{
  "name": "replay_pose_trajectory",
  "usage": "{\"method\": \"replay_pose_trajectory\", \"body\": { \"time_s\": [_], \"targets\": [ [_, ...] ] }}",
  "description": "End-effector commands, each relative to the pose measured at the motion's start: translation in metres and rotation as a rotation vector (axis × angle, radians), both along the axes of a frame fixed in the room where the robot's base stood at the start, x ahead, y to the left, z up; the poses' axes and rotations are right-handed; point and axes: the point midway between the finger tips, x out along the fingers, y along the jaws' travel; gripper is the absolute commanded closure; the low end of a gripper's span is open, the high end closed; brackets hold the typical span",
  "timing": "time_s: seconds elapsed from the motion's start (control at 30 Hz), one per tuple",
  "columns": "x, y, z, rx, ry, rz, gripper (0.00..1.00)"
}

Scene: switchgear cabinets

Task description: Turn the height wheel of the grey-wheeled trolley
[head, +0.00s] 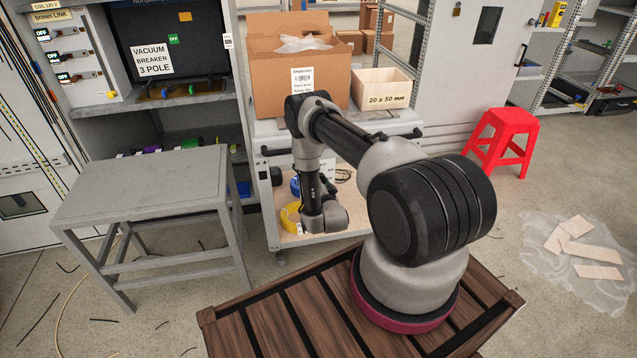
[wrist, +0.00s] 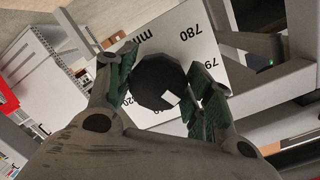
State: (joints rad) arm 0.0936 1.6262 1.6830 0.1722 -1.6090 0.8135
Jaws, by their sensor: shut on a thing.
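In the wrist view a dark, faceted round knob (wrist: 152,84) with a small white mark sits between the two green-padded fingers of my gripper (wrist: 162,78). The fingers are closed on it from both sides. Behind it is a white scale plate (wrist: 205,55) with "780", "mm" and part of another number, seen tilted and turned over. The rest of the wheel and its grey colour cannot be made out. In the head view my arm reaches down before the trolley (head: 262,185), and my arm hides the fingers and the knob.
A cardboard box (head: 270,75) and a smaller open box (head: 380,90) stand on top. A grey table (head: 145,185) is at the left, a red stool (head: 503,140) at the right. Yellow (head: 290,217) and blue things lie low by my wrist. Loose boards (head: 575,245) lie on the floor.

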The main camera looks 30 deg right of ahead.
Motion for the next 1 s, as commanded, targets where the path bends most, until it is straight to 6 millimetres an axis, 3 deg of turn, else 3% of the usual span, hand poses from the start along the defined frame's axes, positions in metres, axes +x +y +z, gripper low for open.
{"method": "replay_pose_trajectory", "body": {
  "time_s": [0.4,0.43,0.53,0.87,1.0],
  "targets": [
    [-0.001,0.000,-0.001,0.005,0.001,0.000,0.72],
    [-0.001,0.000,-0.001,0.005,0.001,0.000,0.43],
    [-0.001,0.000,-0.001,0.005,0.000,-0.001,0.26],
    [-0.001,0.000,0.000,0.005,-0.001,0.000,0.26],
    [-0.014,0.004,0.001,0.005,0.002,0.001,0.26]
  ]
}}
